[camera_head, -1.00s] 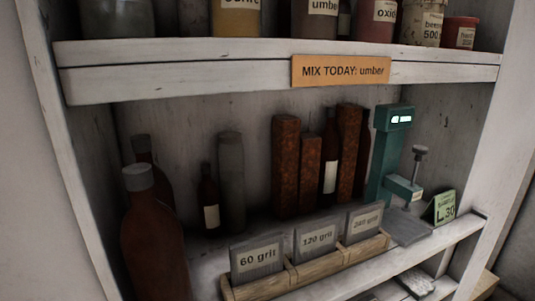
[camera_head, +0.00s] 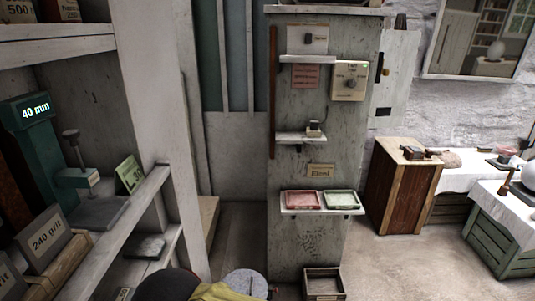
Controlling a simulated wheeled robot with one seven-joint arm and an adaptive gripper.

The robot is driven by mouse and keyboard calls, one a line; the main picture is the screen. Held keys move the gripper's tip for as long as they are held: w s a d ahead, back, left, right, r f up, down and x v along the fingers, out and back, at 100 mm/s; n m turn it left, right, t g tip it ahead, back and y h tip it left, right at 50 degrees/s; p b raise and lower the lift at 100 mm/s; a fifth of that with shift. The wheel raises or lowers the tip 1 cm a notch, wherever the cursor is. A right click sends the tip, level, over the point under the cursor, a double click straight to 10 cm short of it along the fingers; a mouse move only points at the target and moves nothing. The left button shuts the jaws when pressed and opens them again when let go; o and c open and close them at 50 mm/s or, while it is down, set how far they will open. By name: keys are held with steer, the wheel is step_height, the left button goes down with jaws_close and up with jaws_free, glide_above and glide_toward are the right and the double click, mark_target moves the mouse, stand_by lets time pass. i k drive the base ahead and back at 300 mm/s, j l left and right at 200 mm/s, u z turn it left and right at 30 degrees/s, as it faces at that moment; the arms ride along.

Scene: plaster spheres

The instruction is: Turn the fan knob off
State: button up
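A beige control box (camera_head: 350,81) with a round dial or knob is fixed to the right side of a grey post, in the middle of the head view. A smaller pale plate (camera_head: 315,40) with a dark knob is higher up and to its left on the same post. My gripper is not clearly in view.
The grey post (camera_head: 300,235) carries small shelves and a ledge with a red tray (camera_head: 303,199) and a green tray (camera_head: 342,199). White shelving with a teal gauge (camera_head: 38,145) stands close at left. A wooden cabinet (camera_head: 400,190) is at right. Open floor (camera_head: 395,270) lies front right.

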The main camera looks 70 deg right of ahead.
mark_target(352, 82)
steer(key=z, duration=2.8)
